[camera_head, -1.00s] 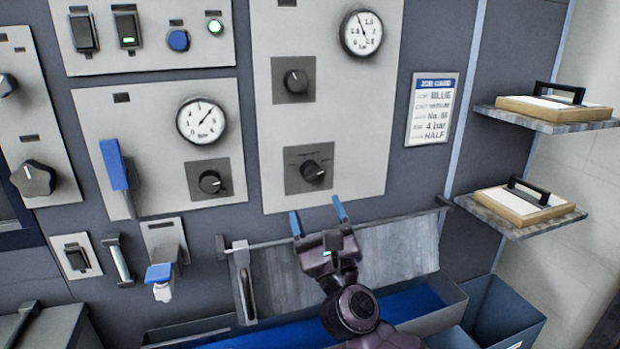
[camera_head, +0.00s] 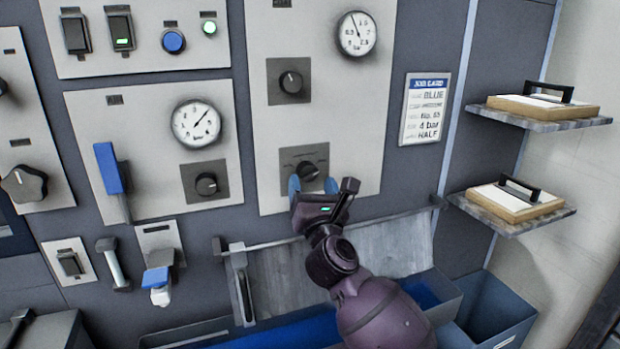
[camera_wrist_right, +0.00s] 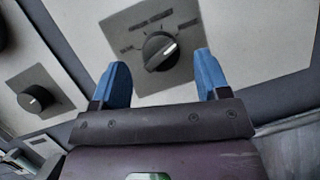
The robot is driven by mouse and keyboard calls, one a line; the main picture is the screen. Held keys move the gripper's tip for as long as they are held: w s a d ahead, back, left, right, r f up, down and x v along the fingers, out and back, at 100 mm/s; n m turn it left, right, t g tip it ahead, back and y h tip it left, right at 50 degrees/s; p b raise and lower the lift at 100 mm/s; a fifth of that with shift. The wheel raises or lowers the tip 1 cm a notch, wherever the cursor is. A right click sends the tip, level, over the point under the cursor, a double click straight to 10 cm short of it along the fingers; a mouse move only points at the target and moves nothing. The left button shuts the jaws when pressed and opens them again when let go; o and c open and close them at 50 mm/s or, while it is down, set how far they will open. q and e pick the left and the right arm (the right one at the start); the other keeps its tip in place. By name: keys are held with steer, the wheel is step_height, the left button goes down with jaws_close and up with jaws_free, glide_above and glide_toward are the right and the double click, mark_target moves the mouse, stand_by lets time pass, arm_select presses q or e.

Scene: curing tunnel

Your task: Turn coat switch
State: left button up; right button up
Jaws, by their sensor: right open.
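The coat switch appears to be the lower black rotary knob (camera_head: 308,171) on a dark grey plate with printed marks, on the light panel. In the right wrist view the knob (camera_wrist_right: 160,51) has a white pointer line aimed to the upper right. Its printed labels are too blurred to read. My right gripper (camera_head: 312,185) is just in front of and slightly below the knob, with blue fingertips on either side. In the right wrist view the fingers (camera_wrist_right: 162,84) are apart and empty, and the knob lies beyond and between them. My left gripper is not in view.
Another knob (camera_head: 290,82) and a gauge (camera_head: 357,33) sit higher on the same panel. A left panel has a gauge (camera_head: 196,124), a knob (camera_head: 206,184) and a blue lever (camera_head: 108,168). A job card (camera_head: 425,109) hangs right. A rail (camera_head: 330,228) and tray lie below.

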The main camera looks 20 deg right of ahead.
mark_target(308, 173)
steer(key=shift+x, duration=1.3)
